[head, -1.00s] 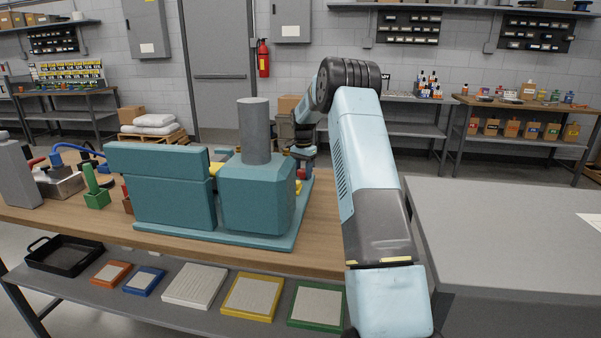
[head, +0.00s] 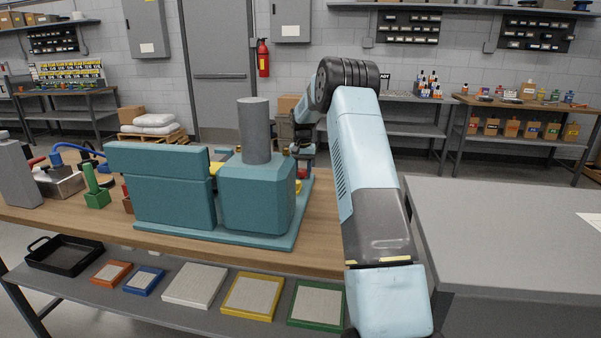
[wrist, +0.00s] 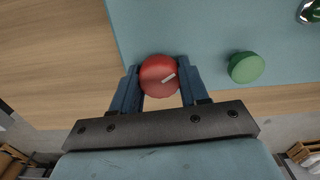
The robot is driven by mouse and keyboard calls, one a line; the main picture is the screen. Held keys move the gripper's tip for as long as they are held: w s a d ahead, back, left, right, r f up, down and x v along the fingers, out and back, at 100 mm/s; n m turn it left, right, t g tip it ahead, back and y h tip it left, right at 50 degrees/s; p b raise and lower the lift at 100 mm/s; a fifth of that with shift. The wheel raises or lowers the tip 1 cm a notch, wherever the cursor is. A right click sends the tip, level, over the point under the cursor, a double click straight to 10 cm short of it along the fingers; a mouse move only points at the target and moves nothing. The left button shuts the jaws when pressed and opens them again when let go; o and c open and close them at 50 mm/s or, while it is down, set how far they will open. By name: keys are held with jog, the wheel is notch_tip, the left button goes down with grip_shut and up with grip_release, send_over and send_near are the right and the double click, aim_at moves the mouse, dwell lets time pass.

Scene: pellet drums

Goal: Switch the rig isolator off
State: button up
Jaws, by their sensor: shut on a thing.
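The rig (head: 255,200) is a teal machine on a teal baseplate, with a grey upright cylinder, on the wooden bench. In the wrist view a round red knob (wrist: 157,84) with a short white mark sits at the edge of the teal plate (wrist: 215,28); I take it as the isolator. The mark is slanted, rising to the right. My gripper (wrist: 158,74) is shut on the red knob, one blue finger at each side.
A green round button (wrist: 246,67) stands just right of the red knob, close to my right finger. Left of the rig are a green block (head: 97,196) and a grey upright block (head: 17,175).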

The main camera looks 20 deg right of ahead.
aim_at(301, 169)
jog(key=n, duration=0.6)
jog(key=shift+w+a+r+n, duration=0.15)
jog(key=shift+w+r+n, duration=0.15)
jog(key=n, duration=0.5)
jog(key=shift+n, duration=0.4)
jog(key=o, duration=0.8)
jog(key=shift+f, duration=0.1)
jog(key=shift+o, duration=1.2)
jog(key=shift+s, duration=0.1)
jog(key=shift+f, duration=0.15)
notch_tip(301, 169, up, 14)
jog(key=shift+f, duration=0.15)
